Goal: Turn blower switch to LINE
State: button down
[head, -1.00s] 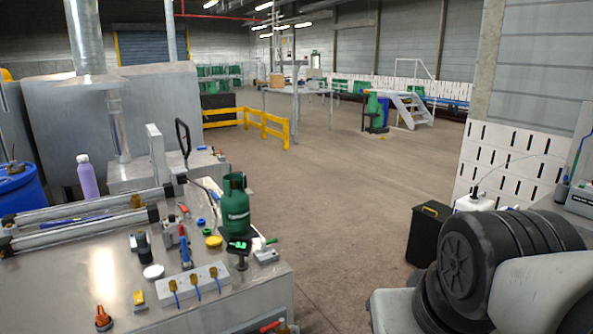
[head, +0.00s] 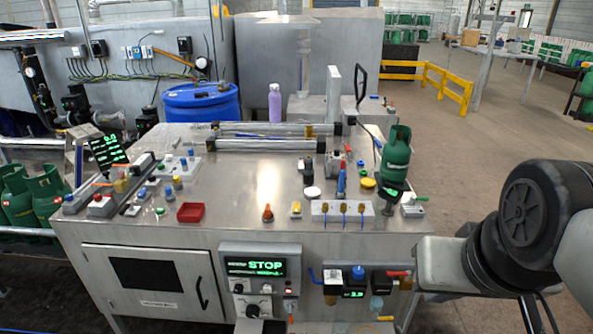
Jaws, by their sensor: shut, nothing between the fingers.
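No switch in view carries a label that I can read as blower or LINE. A control panel (head: 260,256) on the front of the steel bench has a lit display (head: 256,267) reading STOP in green. Below the display are a dark knob (head: 239,288) at the left and a rotary knob (head: 253,310) lower down. The settings of these knobs are too small to tell. My gripper is not in view; only part of my arm shows at the right.
The bench top (head: 240,190) holds a green gas cylinder (head: 397,155), an orange cone-shaped part (head: 267,213) and a red tray (head: 190,212). A blue drum (head: 200,102) stands behind. Wall boxes (head: 140,52) with cables are at the back left. Open floor (head: 450,165) lies to the right.

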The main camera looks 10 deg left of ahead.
aim_at(238, 288)
jog(key=u, duration=1.4)
jog(key=i+l+u, duration=0.4)
jog(key=u, duration=0.15)
